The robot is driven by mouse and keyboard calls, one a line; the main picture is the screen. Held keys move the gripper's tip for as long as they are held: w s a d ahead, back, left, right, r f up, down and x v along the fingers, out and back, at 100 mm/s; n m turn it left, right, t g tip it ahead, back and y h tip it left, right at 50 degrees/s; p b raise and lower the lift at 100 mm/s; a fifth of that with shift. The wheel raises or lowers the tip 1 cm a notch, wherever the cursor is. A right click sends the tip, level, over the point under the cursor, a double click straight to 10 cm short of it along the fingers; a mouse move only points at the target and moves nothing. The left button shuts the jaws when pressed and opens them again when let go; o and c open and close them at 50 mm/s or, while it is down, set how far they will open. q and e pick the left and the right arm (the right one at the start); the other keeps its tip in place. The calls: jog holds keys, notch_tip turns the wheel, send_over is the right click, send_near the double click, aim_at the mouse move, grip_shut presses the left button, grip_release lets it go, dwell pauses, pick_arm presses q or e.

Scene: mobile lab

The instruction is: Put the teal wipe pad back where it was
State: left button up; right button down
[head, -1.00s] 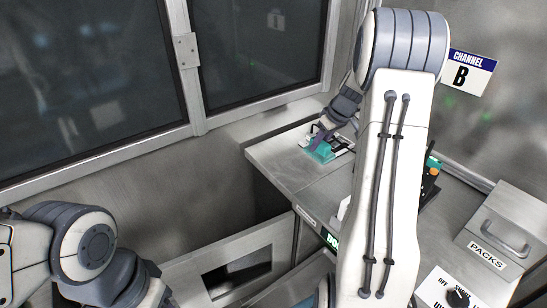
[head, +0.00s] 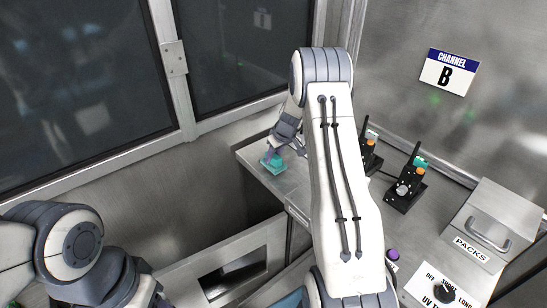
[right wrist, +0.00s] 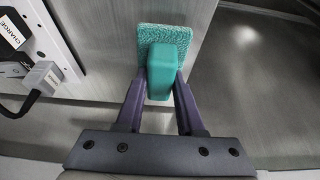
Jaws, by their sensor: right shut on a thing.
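The teal wipe pad (head: 273,165) is at the far left corner of the metal counter (head: 262,187). In the right wrist view the pad (right wrist: 183,34) shows a textured teal face with a smooth teal grip block (right wrist: 160,72) on it. My right gripper (head: 272,158) is shut on this block, with a finger on each side of it in the right wrist view (right wrist: 161,85). I cannot tell whether the pad touches the counter. My left arm is at the lower left of the head view, and its gripper is out of frame.
Two black handheld devices (head: 405,187) stand in holders on the counter. A PACKS box (head: 490,225) and a switch panel (head: 440,288) are at the right. In the right wrist view a white charge panel with a plugged cable (right wrist: 42,78) lies left of the pad.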

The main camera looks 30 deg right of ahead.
jog(key=shift+f, duration=0.65)
jog(key=shift+f, duration=0.2)
jog(key=c, duration=0.5)
grip_release()
